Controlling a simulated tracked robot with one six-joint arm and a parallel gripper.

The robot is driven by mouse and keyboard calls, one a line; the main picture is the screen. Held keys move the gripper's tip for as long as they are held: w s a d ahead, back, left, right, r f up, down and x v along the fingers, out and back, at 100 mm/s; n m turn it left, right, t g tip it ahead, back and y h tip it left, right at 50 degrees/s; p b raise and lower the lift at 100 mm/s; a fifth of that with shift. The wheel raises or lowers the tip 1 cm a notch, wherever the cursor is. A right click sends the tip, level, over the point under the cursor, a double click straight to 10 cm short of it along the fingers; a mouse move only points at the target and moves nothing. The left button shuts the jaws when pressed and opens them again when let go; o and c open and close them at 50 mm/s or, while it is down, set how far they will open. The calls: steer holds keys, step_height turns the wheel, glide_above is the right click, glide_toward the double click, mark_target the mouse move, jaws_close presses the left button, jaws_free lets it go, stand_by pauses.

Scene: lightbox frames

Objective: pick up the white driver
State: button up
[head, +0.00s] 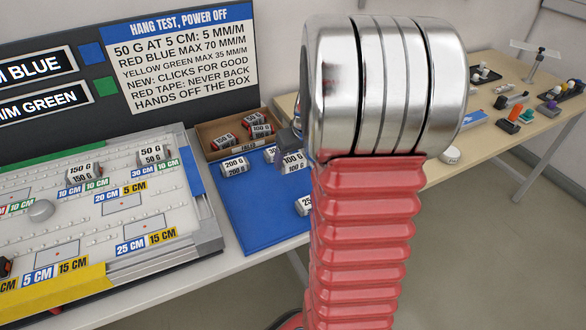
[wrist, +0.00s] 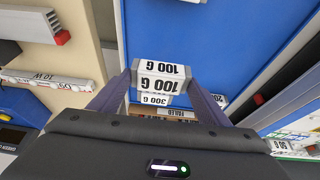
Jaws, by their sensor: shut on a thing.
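My gripper (wrist: 160,88) is shut on a white block marked 100 G (wrist: 160,76), which sits between its two dark fingers in the wrist view. In the head view the 100 G block (head: 294,161) shows just left of my arm, over the blue mat; my arm hides most of the gripper there. I cannot tell whether the block touches the mat. I cannot make out a white driver for certain. A long white bar with dark print (wrist: 45,80) lies left of the gripper in the wrist view, well apart from it.
A 200 G block (head: 234,166) stands on the blue mat (head: 245,210). A brown tray (head: 208,147) behind it holds several weights. A board (head: 150,215) with 150 G weights is at left. The far table (head: 470,175) carries small items. My arm hides the middle.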

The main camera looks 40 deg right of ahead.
mark_target(291, 156)
steer(key=shift+r, duration=2.2)
